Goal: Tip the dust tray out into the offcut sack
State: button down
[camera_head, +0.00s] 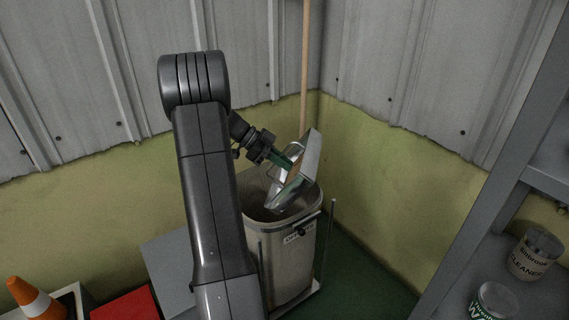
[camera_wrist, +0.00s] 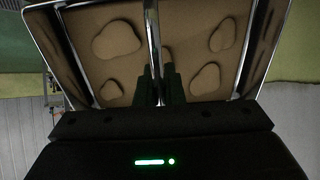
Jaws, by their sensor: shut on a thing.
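The dust tray (camera_head: 312,155) is a shiny metal pan with brown dust inside. It is steeply tilted over the mouth of the offcut sack (camera_head: 291,262), its low end at or just inside the opening. The sack is a tall grey-beige holder with a rim and a partly readable label. My gripper (camera_head: 291,152) is shut on the tray. In the wrist view my gripper (camera_wrist: 160,78) closes on a metal bar across the middle of the tray (camera_wrist: 243,65). Brown dust with several lumps (camera_wrist: 117,40) still covers the tray floor. The sack's inside is mostly hidden.
A wooden pole (camera_head: 305,60) stands in the wall corner behind the sack. A shelf (camera_head: 480,205) with cans (camera_head: 535,254) stands at the right. An orange cone (camera_head: 35,298) and a red item (camera_head: 125,304) lie at lower left. Green floor is free right of the sack.

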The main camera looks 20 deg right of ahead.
jog(key=shift+w+a+r+g+h+b, duration=0.2)
jog(key=shift+a+h, duration=0.1)
jog(key=shift+h, duration=0.1)
jog(key=shift+w+a+r+g+h+b, duration=0.1)
jog(key=shift+a+g+h, duration=0.15)
jog(key=shift+h, duration=0.15)
jog(key=shift+a+f, duration=0.1)
dwell(0.8)
jog(key=shift+w+a+h, duration=0.1)
jog(key=shift+a+h, duration=0.05)
jog(key=shift+h, duration=0.25)
jog(key=shift+w+a+g+h+b, duration=0.25)
jog(key=shift+a+g+h+b, duration=0.25)
jog(key=shift+g+h+b, duration=0.15)
jog(key=shift+r+p, duration=0.3)
jog(key=shift+p, duration=0.05)
